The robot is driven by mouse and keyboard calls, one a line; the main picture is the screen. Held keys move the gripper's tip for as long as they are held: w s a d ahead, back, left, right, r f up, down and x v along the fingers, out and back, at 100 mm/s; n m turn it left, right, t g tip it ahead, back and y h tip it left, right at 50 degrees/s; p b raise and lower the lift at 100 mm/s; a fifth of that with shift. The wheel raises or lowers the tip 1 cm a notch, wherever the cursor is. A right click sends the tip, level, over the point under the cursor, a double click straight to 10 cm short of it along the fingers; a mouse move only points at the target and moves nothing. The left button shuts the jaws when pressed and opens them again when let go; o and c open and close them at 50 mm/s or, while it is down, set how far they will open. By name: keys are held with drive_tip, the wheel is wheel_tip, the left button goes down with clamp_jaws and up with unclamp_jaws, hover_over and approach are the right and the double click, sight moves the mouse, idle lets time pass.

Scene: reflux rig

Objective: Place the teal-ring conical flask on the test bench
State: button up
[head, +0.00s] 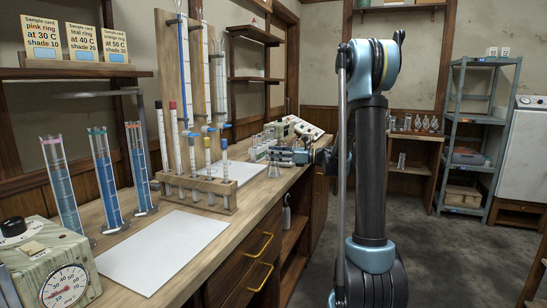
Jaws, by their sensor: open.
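My arm stands right of centre in the head view and reaches left over the far part of the wooden bench (185,240). My gripper (275,154) is small and far off, at the bench's right edge, and its jaws are open. A clear conical flask (273,170) stands upright just below and beside the fingers. I cannot tell whether they touch it, and its ring colour is too small to read. Several small glass flasks (427,123) stand on a back shelf, their rings unclear.
A test-tube rack (195,185), white sheet (160,250), dial device (50,265) and tall cylinders with pink (60,188), teal (106,182) and orange (139,172) rings occupy the near bench. Burettes stand behind the rack. A metal shelf (468,135) is at the right; open floor lies between.

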drive_tip(key=s+d, duration=0.2)
drive_tip(key=d, duration=1)
drive_tip(key=s+a+f+n+g+h, duration=0.1)
drive_tip(key=s+f+n+h, duration=0.35)
drive_tip(key=s, duration=0.65)
drive_tip(key=s+f+n+h, duration=0.4)
drive_tip(key=s+n+h, duration=0.1)
drive_tip(key=s, duration=0.6)
drive_tip(key=s+d+f+n+h, duration=0.4)
drive_tip(key=s+d+f+n, duration=0.1)
drive_tip(key=s, duration=0.3)
drive_tip(key=s+d+f+n+h, duration=0.4)
drive_tip(key=s+d+f+n, duration=0.1)
drive_tip(key=s+d, duration=0.3)
drive_tip(key=shift+s+f+n, duration=0.35)
drive_tip(key=shift+s+f, duration=0.05)
drive_tip(key=shift+f, duration=0.25)
